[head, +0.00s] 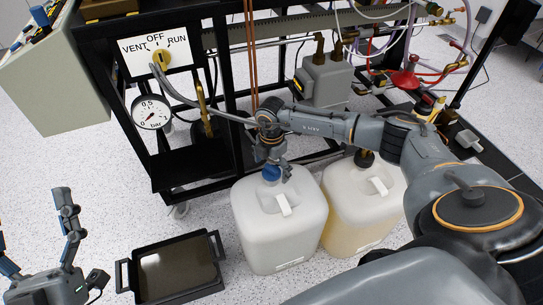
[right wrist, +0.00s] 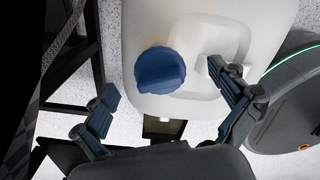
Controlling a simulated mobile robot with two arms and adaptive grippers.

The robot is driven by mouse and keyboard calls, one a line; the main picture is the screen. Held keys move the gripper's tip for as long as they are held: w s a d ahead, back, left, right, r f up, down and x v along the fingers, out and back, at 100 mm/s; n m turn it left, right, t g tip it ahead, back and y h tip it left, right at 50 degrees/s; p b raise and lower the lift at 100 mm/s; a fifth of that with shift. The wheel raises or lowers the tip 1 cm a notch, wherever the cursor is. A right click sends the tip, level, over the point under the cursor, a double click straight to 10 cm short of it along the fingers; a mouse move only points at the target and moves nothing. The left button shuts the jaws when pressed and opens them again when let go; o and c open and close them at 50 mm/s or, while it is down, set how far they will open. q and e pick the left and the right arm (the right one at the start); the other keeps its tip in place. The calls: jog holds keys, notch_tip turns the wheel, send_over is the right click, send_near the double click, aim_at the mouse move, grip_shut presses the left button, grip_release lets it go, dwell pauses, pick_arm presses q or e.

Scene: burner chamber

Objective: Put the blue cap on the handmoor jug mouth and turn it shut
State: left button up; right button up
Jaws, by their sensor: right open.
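The blue cap (head: 271,173) sits at the mouth of the left white jug (head: 275,235); whether it is seated or turned tight I cannot tell. I cannot read which jug is the handmoor one. My right gripper (head: 273,157) is just above the cap, pointing down. In the right wrist view the ridged blue cap (right wrist: 160,72) lies between and beyond the open fingers, with gaps on both sides. One finger is near the jug's handle (right wrist: 218,62). My left gripper (head: 82,245) is open and empty at the lower left, away from the jugs.
A second jug (head: 362,205) with yellowish liquid and a dark cap (head: 364,158) stands close on the right. A black tray (head: 176,268) lies on the floor to the left. The black frame with a pressure gauge (head: 151,112) and grey hose stands behind the jugs.

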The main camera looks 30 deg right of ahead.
aim_at(272, 168)
jog(key=shift+r+p, duration=1)
pick_arm(q)
jog(key=shift+w+f+g+y, duration=1.5)
jog(key=shift+f+g, duration=1.9)
jog(key=shift+f, duration=1.7)
pick_arm(e)
jog(key=shift+r+p, duration=0.65)
jog(key=shift+p, duration=0.05)
jog(key=shift+r+p, duration=0.4)
jog(key=shift+r, duration=0.25)
jog(key=shift+r+p, duration=0.2)
jog(key=shift+p, duration=0.25)
pick_arm(q)
jog(key=s+a+f+g, duration=0.1)
jog(key=s+f+g, duration=0.1)
jog(key=f, duration=0.3)
jog(key=s+a+f+g+y, duration=0.1)
jog(key=s+a+f+g, duration=0.1)
jog(key=f+g, duration=0.2)
jog(key=shift+a+f+n+g, duration=0.3)
jog(key=shift+f+g, duration=0.1)
jog(key=shift+f, duration=0.35)
